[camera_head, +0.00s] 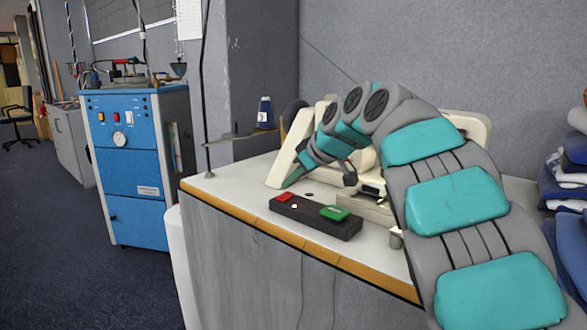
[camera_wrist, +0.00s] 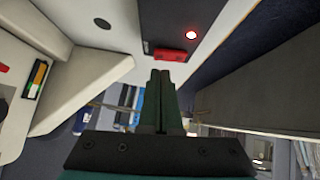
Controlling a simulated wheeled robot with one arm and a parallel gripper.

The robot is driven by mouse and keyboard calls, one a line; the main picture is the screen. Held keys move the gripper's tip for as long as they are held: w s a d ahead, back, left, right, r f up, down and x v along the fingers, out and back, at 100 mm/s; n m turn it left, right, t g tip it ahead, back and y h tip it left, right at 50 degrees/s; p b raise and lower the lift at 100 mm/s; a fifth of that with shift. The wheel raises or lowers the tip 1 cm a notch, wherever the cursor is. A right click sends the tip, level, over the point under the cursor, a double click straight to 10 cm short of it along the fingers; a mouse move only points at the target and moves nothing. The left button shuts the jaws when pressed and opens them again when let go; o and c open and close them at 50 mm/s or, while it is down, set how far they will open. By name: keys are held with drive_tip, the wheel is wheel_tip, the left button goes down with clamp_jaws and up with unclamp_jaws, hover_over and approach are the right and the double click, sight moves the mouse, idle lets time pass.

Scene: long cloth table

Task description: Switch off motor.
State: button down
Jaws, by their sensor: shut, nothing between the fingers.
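A black switch box (camera_head: 318,222) lies on the white sewing table, with a red button (camera_head: 284,197) at its left end and a raised green button (camera_head: 335,212) toward its right. A small lit lamp (camera_head: 294,206) sits beside the red button; in the wrist view the lamp (camera_wrist: 191,35) glows red. My gripper (camera_head: 291,182) is shut and empty, just behind and above the red end of the box. In the wrist view my fingertips (camera_wrist: 160,74) point at the red button (camera_wrist: 171,56). Whether they touch it I cannot tell. The green button is outside the wrist view.
A cream sewing machine (camera_head: 470,125) stands behind my arm. The table's wooden front edge (camera_head: 250,226) runs close before the box.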

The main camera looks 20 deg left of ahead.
drive_tip(key=shift+w+f, duration=0.1)
drive_tip(key=shift+f, duration=0.5)
